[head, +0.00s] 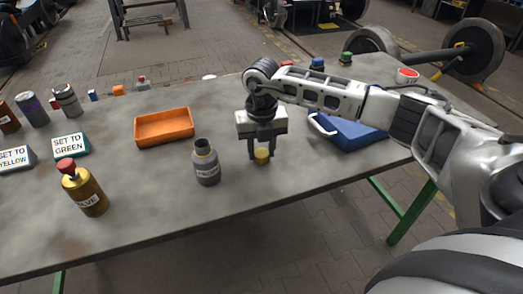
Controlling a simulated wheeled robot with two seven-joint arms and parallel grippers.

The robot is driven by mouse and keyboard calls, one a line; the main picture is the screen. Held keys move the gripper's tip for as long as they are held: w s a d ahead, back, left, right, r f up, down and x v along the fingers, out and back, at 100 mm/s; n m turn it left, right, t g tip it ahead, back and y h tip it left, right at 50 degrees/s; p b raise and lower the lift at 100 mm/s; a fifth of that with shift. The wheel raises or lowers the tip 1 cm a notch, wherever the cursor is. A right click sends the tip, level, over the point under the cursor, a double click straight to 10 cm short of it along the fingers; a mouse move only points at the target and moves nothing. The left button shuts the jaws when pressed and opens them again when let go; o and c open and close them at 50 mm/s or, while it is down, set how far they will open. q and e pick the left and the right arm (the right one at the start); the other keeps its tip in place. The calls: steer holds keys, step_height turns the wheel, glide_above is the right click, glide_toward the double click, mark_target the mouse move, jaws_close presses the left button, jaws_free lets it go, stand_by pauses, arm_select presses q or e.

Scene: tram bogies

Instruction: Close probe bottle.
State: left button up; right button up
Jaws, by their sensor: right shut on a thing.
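A grey bottle (207,165) with a white label stands upright on the table in the head view, left of my right gripper. Its neck looks dark at the top, with no cap seen on it. My right gripper (262,153) points down and is shut on a small yellow cap (262,156). The cap is right of the bottle and apart from it, at or just above the table top; I cannot tell if it touches. My left gripper is not in view.
An orange tray (164,139) lies behind the bottle. A gold valve canister (84,190) with a red knob stands at left, near signs and cans. A blue case (347,132) lies right of my gripper. The table (160,210) is clear in front.

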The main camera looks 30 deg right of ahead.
mark_target(261, 153)
steer(key=shift+r, duration=0.3)
step_height(261, 153, up, 2)
steer(key=shift+r+b, duration=0.2)
steer(key=shift+b, duration=0.25)
steer(key=s+a+r+b, duration=0.1)
steer(key=s+a+r, duration=0.6)
steer(key=a+r, duration=0.2)
steer(key=a, duration=0.2)
steer(key=shift+s+a+r+b, duration=0.3)
steer(key=shift+a+r+b, duration=0.1)
